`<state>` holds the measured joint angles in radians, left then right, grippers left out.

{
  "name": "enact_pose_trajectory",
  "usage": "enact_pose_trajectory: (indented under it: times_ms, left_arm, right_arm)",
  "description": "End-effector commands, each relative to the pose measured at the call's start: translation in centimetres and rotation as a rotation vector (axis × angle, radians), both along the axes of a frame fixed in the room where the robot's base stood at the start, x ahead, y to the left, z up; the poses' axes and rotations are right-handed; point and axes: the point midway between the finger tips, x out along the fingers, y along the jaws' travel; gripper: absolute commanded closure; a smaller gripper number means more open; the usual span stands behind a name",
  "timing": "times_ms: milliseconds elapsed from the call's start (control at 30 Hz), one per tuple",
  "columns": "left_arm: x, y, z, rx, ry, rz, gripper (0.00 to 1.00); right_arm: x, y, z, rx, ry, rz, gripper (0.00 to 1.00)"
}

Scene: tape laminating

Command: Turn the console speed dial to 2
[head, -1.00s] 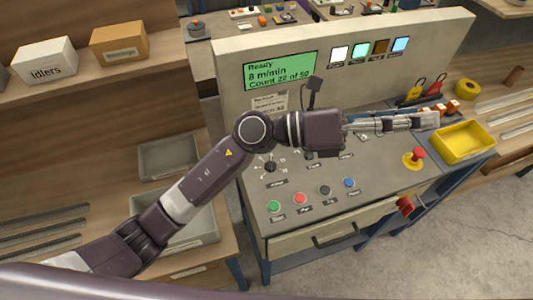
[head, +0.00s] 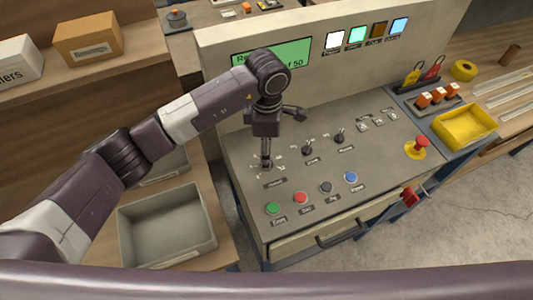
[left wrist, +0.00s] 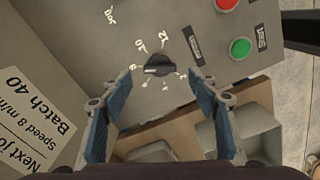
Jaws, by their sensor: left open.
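The speed dial (left wrist: 159,66) is a black knob with a bar grip on the grey console panel (left wrist: 90,25), ringed by printed numbers. In the left wrist view its bar lies roughly level, with a pale mark at its left end near the 8. My left gripper (head: 266,163) points down over the dial at the panel's left side. Its two blue-padded fingers are open, one on each side of the dial in the left wrist view, with gaps between. In the head view the fingers largely cover the dial. My right gripper is not in view.
The green display (head: 290,52) is partly hidden by my left arm. Green (head: 272,208), red (head: 301,198), black and blue buttons line the panel's front. Two other black knobs (head: 308,149) and a red emergency stop (head: 421,143) are to the right. A card (left wrist: 35,125) shows "Speed 8 m/min".

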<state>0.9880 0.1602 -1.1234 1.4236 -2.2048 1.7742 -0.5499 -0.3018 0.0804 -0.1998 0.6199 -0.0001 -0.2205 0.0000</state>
Motion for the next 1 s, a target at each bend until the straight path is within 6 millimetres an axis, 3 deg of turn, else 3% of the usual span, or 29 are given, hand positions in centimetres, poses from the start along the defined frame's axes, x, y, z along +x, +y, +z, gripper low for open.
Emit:
enact_pose_trajectory:
  times_ms: [300, 600, 1000]
  left_arm:
    - [-0.1, -0.1, -3.5, -0.003, 0.001, -0.001, 0.45]
    - [-0.1, -0.1, -3.8, -0.003, 0.0, -0.001, 0.46]
    - [0.0, -0.1, -3.8, -0.003, 0.0, 0.0, 0.87]
  right_arm:
    - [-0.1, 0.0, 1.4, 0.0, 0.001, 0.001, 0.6]
    - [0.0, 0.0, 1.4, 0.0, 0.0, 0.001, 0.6]
    - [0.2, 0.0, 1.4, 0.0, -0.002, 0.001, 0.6]
